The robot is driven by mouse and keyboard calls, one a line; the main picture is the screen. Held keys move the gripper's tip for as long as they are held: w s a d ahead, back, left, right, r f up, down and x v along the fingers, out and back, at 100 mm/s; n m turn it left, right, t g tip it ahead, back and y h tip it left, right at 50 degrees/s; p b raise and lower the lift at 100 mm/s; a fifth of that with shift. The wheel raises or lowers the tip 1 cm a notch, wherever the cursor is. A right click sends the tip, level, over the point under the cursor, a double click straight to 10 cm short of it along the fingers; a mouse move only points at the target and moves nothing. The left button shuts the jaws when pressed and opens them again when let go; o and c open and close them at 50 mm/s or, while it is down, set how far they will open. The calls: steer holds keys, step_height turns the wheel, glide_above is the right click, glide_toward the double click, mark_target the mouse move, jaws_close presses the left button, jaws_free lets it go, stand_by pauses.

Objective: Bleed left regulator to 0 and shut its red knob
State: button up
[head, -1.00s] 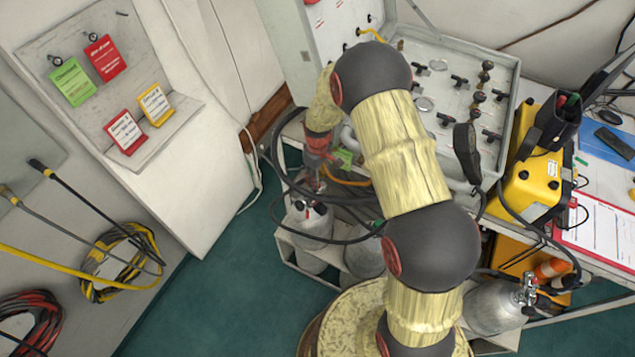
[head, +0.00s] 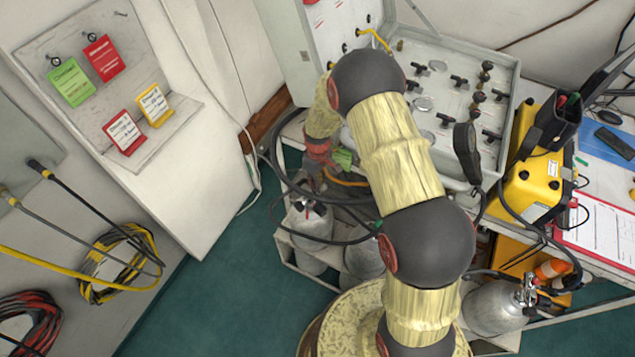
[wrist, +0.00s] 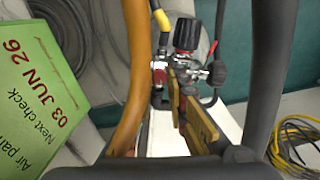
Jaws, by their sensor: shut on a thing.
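The regulator (wrist: 186,58) shows in the upper middle of the wrist view, with a black round cap (wrist: 187,34), a red collar and silver fittings. A red part (wrist: 158,76) sits at its left and a small black knob (wrist: 217,73) at its right. My gripper (wrist: 182,82) reaches it with tan-padded fingers and is shut on a small part of it. The fingers hide that part, so I cannot tell which it is. In the head view my gripper (head: 316,178) is above a grey cylinder (head: 309,226) at the bench's left end; the regulator is mostly hidden there.
An orange hose (wrist: 132,75) and dark hoses (wrist: 265,70) pass close to my gripper. A green tag (wrist: 40,95) hangs at the left. The open valve panel case (head: 455,60) stands on the bench behind my arm. Another cylinder (head: 492,310) stands at the lower right.

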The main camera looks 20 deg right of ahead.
jaws_close()
steer(key=m, duration=1)
steer(key=shift+p, duration=0.3)
steer(key=m, duration=0.5)
steer(key=shift+m, duration=0.4)
steer(key=m, duration=0.5)
steer(key=shift+m, duration=0.4)
steer(key=o, duration=0.7)
jaws_free()
